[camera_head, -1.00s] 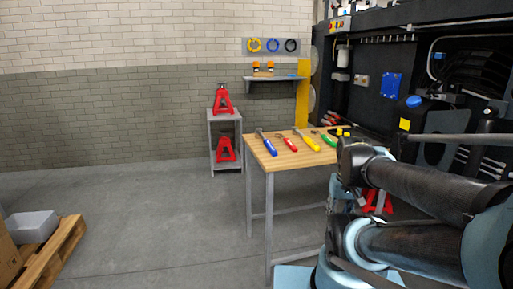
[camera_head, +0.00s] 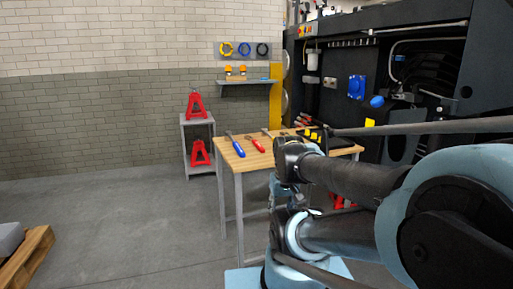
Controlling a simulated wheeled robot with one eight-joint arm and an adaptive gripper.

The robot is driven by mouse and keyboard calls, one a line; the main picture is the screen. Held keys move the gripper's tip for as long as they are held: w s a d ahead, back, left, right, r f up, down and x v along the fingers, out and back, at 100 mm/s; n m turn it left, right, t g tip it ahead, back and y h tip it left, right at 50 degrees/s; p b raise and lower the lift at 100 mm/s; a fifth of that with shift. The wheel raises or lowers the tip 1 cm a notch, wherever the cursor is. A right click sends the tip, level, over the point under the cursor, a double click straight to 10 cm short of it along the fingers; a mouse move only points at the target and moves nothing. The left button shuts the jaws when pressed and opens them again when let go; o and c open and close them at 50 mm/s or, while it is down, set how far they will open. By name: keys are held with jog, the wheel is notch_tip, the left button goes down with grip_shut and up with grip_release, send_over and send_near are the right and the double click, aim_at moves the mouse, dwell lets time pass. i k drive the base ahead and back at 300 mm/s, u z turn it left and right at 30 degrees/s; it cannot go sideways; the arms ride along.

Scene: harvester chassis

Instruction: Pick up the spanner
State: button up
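Hand tools lie on the wooden top of a workbench (camera_head: 229,160) in the middle of the view. One has a blue handle (camera_head: 238,149) and a grey metal shaft pointing to the back left. To its right lies one with a red handle (camera_head: 258,146). The metal end of a further tool (camera_head: 267,134) shows beside my arm, which hides the rest of it. These are too small to tell which is the spanner. My folded arm crosses the right half in front of the bench. I cannot make out my gripper.
A dark machine (camera_head: 340,85) stands behind the bench on the right. A grey stand (camera_head: 185,145) with red jacks (camera_head: 196,105) is left of the bench. A wooden pallet (camera_head: 30,258) lies at the lower left. The floor between is clear.

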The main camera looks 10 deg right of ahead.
aim_at(261, 149)
jog(key=k, duration=1.25)
jog(key=z, duration=0.4)
jog(key=i, duration=1.9)
jog(key=u, duration=0.15)
